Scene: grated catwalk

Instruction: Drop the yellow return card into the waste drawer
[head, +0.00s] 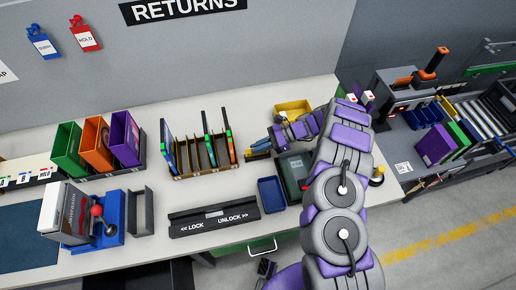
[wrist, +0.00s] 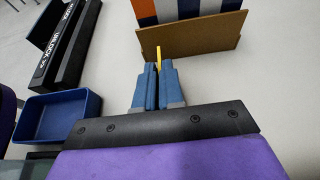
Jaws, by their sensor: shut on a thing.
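My gripper (head: 260,146) is above the counter, just right of a brown divided card rack (head: 205,155). In the wrist view its blue fingers (wrist: 158,84) are shut on a thin yellow card (wrist: 158,54), seen edge-on and sticking out past the fingertips. Yellow also shows below the fingers in the head view. A green drawer front with a pale handle (head: 262,246) is under the counter's front edge; it looks closed, and no waste label is legible. A dark bar marked LOCK and UNLOCK (head: 213,220) lies on the counter above it.
A blue tray (head: 271,195) and a dark green bin (head: 294,178) stand near my arm; a yellow tray (head: 293,107) is behind. Green, orange and purple bins (head: 95,145) and a red-knobbed lever device (head: 97,225) are at left. Some counter around the rack is clear.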

